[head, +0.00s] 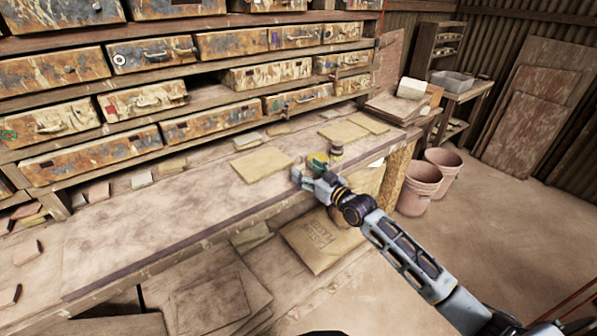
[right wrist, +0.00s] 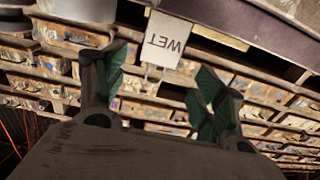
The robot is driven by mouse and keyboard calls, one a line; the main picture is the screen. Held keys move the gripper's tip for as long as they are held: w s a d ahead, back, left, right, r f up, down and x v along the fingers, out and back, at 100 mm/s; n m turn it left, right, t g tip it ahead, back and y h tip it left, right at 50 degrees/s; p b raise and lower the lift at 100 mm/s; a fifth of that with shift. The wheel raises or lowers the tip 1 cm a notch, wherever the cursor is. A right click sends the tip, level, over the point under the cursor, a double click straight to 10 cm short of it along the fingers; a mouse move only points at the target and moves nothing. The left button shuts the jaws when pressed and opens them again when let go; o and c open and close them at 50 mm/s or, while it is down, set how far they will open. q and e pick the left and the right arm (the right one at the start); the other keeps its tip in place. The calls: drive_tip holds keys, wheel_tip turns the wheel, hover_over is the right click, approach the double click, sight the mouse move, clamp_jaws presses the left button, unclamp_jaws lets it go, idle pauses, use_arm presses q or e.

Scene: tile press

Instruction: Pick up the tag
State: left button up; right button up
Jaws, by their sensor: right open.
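The tag (right wrist: 165,40) is a pale card marked "WET", which reads upside down in the right wrist view. It shows beyond my right gripper (right wrist: 158,92), between the lines of its two green-padded fingers and nearer the left one. The fingers are spread apart with nothing between them. In the head view my right gripper (head: 308,178) is at the front edge of the workbench, and I cannot make out the tag's lettering there. A small white patch (head: 377,163) lies to its right; I cannot tell if it is the tag. My left gripper is not in view.
Flat tan tiles (head: 261,163) lie nearby. Drawer shelves (head: 150,102) line the back. Pink buckets (head: 419,188) stand at right.

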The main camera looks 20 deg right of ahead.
sight(300, 166)
drive_tip(key=shift+w, duration=0.15)
drive_tip(key=shift+x, duration=2.45)
drive_tip(key=shift+d+f, duration=0.15)
drive_tip(key=shift+f, duration=0.05)
drive_tip(key=c, duration=1)
